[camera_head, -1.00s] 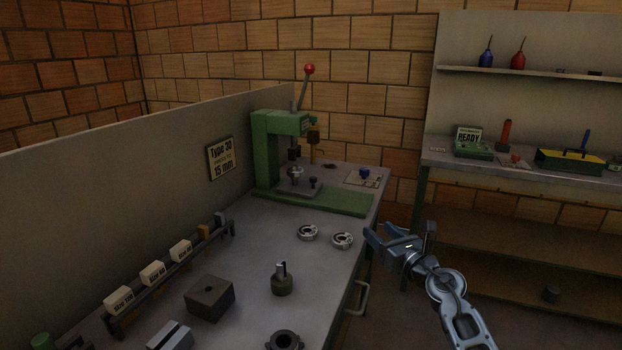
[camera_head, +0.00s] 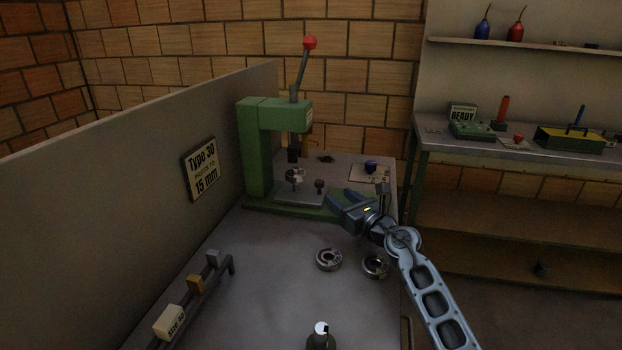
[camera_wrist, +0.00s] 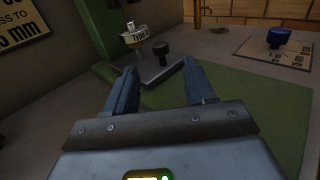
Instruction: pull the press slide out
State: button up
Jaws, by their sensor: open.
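The green press (camera_head: 258,150) stands at the far end of the bench, with a red-knobbed lever on top. Its grey slide plate (camera_head: 301,196) lies on the green base under the ram and carries a round metal piece (camera_head: 294,174) and a dark knob (camera_head: 319,187). In the wrist view the slide (camera_wrist: 161,68) and its knob (camera_wrist: 160,48) show ahead, between and beyond my fingertips. My gripper (camera_head: 337,203) is open and empty, just to the right of the slide and apart from the knob.
Two metal rings (camera_head: 329,259) lie on the bench in front of the press. A blue-knobbed item (camera_head: 371,165) sits on a plate at the back right. A size rack (camera_head: 196,287) stands along the left partition. A second bench (camera_head: 500,150) stands at the right.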

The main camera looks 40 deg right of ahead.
aim_at(322, 184)
jog(key=shift+w+d+b, duration=0.15)
jog(key=shift+w, duration=1.15)
jog(key=shift+w+d+b, duration=0.15)
jog(key=shift+w+d, duration=0.05)
jog(key=shift+w, duration=1.15)
jog(key=shift+w+d+b, duration=0.15)
jog(key=shift+w, duration=1.15)
grip_shut()
